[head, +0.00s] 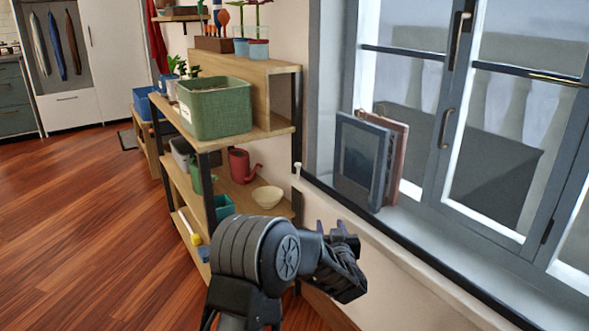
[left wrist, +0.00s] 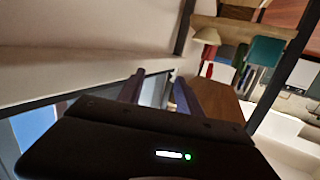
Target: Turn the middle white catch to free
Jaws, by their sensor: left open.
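A small white piece (head: 297,170) stands at the left end of the dark window ledge, by the wall; it may be a catch, but it is too small to tell its turn. No row of white catches shows clearly, so I cannot pick out a middle one. My left gripper (head: 331,226) is below the ledge, close to the wall, right of the shelf unit and apart from the white piece. Its two purple fingers also show in the left wrist view (left wrist: 158,84), open with nothing between them. My right gripper is in neither view.
A wooden shelf unit (head: 282,124) with a green planter (head: 214,107), red watering can (head: 241,167) and cream bowl (head: 267,196) stands left of the window. Framed pictures (head: 358,162) lean on the window sill. Wooden floor (head: 75,215) is clear at left.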

